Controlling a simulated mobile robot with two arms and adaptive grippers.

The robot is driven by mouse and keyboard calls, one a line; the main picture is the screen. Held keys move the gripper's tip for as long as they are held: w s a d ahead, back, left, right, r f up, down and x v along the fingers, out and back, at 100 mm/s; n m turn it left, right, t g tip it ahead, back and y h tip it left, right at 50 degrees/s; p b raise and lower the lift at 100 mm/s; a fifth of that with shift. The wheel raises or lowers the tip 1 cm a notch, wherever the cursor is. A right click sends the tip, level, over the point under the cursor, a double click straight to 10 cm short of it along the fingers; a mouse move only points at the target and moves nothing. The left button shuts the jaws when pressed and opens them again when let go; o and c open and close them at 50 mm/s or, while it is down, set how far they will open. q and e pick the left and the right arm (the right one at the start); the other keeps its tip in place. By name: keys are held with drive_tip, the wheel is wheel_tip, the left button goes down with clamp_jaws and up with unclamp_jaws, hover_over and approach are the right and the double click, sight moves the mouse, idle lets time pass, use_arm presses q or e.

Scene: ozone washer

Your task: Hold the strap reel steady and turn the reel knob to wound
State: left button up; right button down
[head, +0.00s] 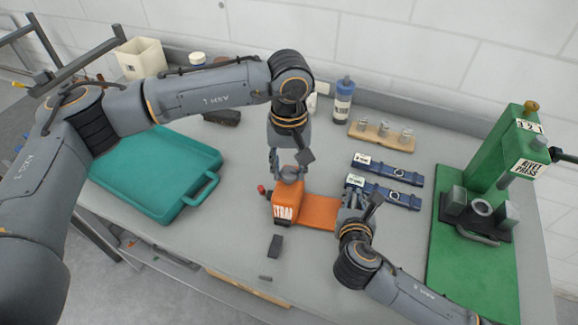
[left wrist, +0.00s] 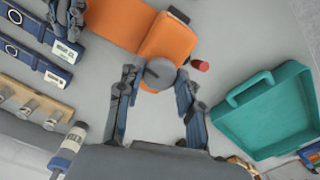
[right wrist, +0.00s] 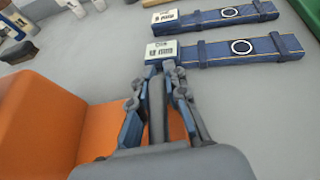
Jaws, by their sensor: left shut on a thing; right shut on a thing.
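The orange strap reel (head: 283,211), marked STRAP, lies on the grey bench with a flat orange plate (head: 318,212) to its right. My left gripper (head: 290,172) reaches down from above and is shut on the round grey reel knob (left wrist: 160,73), which sits between its fingers in the left wrist view. My right gripper (head: 350,208) is at the plate's right end. In the right wrist view its fingers (right wrist: 158,100) are shut on an upright grey grip piece (right wrist: 157,110) beside the orange body (right wrist: 50,120). The knob's markings cannot be read.
Two blue straps with white tags (head: 388,170) lie right of the reel. A green rivet press (head: 475,230) stands at the right and a teal tray (head: 150,180) lies left. A small red piece (head: 262,189) and a dark block (head: 275,245) are near the reel.

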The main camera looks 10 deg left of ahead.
sight(289, 172)
use_arm(q)
drive_tip(key=shift+m, duration=2.1)
drive_tip(key=o, duration=1.2)
wheel_tip(289, 172, up, 12)
